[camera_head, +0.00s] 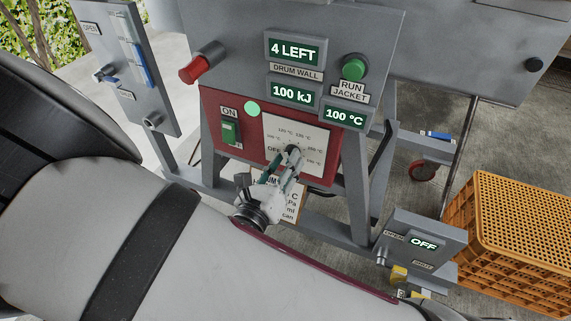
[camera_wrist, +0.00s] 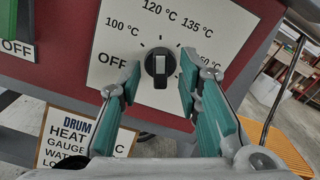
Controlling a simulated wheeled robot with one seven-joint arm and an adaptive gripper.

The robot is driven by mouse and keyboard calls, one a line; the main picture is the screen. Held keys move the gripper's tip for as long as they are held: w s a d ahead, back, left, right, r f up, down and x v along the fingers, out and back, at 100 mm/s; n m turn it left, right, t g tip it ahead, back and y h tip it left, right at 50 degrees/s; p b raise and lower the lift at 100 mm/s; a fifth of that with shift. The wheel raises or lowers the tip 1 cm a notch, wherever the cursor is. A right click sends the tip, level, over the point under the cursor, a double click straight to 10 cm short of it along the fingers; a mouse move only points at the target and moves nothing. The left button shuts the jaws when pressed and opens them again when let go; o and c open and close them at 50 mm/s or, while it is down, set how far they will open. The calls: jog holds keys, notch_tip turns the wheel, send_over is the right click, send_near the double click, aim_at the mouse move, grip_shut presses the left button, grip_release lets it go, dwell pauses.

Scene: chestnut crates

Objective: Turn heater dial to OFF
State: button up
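The heater dial (camera_wrist: 160,68) is a black knob on a white plate (camera_wrist: 205,22) marked OFF at left, then 100, 120, 135 °C and a higher value partly hidden. In the wrist view the knob's long side stands about upright, with a pale mark on it, not lined up with OFF. My gripper (camera_wrist: 159,78) is open, its teal-padded fingers on either side of the knob with gaps showing. In the head view my gripper (camera_head: 284,168) is in front of the dial (camera_head: 294,154), partly covering the plate.
Above are displays reading 4 LEFT (camera_head: 294,50), 100 kJ and 100 °C, a red knob (camera_head: 200,63) and a green button (camera_head: 353,68). An orange crate (camera_head: 510,225) stands at right.

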jog(key=shift+w+d, duration=0.1)
jog(key=shift+w, duration=0.2)
grip_shut()
jog(key=shift+r+n+p, duration=0.1)
jog(key=shift+n+p, duration=0.2)
jog(key=shift+p, duration=0.3)
jog(key=n+p, duration=1)
jog(key=n, duration=0.1)
jog(key=n+p, duration=0.4)
jog(key=n, duration=0.2)
jog(key=shift+f+p, duration=0.3)
jog(key=shift+p, duration=0.1)
jog(key=shift+n, duration=0.3)
